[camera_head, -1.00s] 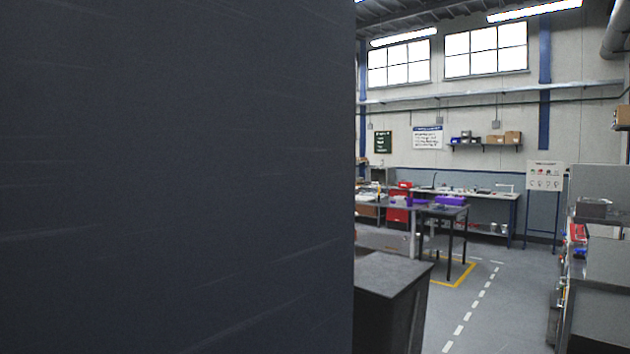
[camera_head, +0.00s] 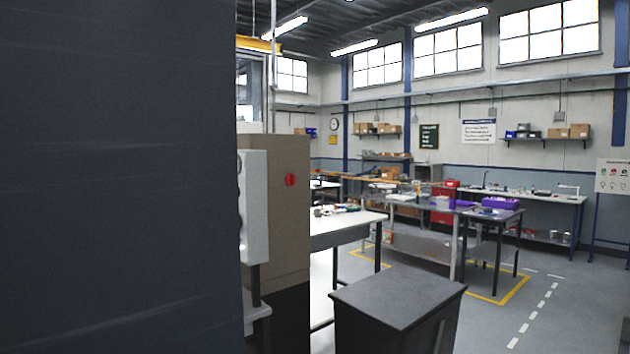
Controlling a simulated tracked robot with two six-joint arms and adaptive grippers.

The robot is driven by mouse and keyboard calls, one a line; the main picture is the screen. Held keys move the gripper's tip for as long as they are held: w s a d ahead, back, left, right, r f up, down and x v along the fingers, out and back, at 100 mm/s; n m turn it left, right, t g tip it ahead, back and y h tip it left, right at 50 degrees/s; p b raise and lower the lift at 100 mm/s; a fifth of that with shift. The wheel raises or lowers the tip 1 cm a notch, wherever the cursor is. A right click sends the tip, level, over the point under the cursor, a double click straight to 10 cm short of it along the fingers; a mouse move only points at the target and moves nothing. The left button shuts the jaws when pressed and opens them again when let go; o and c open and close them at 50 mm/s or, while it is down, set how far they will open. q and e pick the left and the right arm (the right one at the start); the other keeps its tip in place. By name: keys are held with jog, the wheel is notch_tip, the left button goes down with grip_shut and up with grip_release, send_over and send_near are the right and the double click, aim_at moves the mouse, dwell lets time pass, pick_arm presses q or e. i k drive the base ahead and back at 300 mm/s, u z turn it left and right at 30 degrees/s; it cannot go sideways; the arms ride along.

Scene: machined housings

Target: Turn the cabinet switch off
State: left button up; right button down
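A tan-grey cabinet (camera_head: 285,225) stands left of centre, just past the edge of a large dark surface. A red round knob (camera_head: 290,180) sits on its visible face, near the top; it may be the cabinet switch, and its setting is too small to tell. A light grey box-like part (camera_head: 255,205) is in front of the cabinet's left side. The dark surface hides what lies farther left. Neither of my grippers is in view.
The dark panel (camera_head: 115,180) fills the left third, very close. A dark grey bench or cabinet (camera_head: 400,295) stands at the front centre. Behind it are a white-topped table (camera_head: 345,222) and a grey worktable (camera_head: 420,200). Open floor (camera_head: 560,310) lies at the right.

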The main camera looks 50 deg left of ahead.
aim_at(290, 178)
jog(key=z, duration=0.05)
jog(key=i, duration=1.6)
jog(key=u, duration=2.05)
jog(key=i, duration=1.95)
jog(key=z, duration=0.7)
